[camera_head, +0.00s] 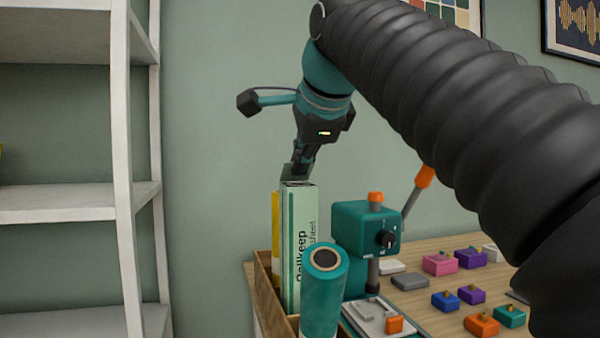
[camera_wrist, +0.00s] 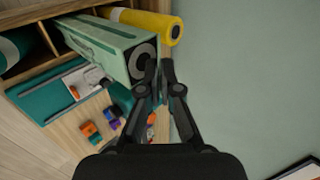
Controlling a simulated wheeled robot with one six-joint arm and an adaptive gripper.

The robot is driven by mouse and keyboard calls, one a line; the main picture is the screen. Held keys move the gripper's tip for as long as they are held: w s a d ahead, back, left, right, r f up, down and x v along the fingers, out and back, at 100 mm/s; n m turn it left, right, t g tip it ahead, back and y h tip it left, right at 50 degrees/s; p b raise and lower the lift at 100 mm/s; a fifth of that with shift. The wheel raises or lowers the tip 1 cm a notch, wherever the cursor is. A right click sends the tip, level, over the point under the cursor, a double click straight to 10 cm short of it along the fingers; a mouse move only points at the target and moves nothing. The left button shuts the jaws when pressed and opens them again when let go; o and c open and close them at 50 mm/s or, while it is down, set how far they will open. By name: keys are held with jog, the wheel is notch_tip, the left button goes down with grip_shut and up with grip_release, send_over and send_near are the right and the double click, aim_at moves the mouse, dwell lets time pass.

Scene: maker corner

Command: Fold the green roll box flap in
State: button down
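The green roll box (camera_head: 300,245) stands upright in a wooden holder, with printed lettering on its front side. Its top end is open in the wrist view, where the dark ring of a roll (camera_wrist: 143,62) shows inside the box (camera_wrist: 103,43). A green flap (camera_head: 295,172) sticks up at the box top in the head view. My gripper (camera_head: 299,172) points down right at the flap and the top edge. In the wrist view my gripper's fingertips (camera_wrist: 159,64) are close together beside the open end. Whether they touch or pinch the flap is unclear.
A yellow roll (camera_head: 275,230) stands behind the box, and a teal roll (camera_head: 322,295) stands in front, in the wooden holder (camera_head: 263,285). A teal machine (camera_head: 365,232) with an orange lever is close on the right. Several coloured blocks lie on the table. White shelves (camera_head: 125,150) stand left.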

jog(key=t+b, duration=0.1)
jog(key=f+b, duration=0.1)
jog(key=b, duration=0.1)
jog(key=shift+s+f+t+y+b, duration=0.3)
jog(key=shift+t, duration=0.1)
jog(key=shift+s+d+t+b, duration=0.1)
jog(key=shift+t+b, duration=0.4)
jog(key=shift+b, duration=0.5)
jog(key=shift+r, duration=0.1)
jog(key=c, duration=1.4)
grip_release()
jog(key=shift+r, duration=0.1)
jog(key=shift+v, duration=4.05)
jog(key=shift+d, duration=0.1)
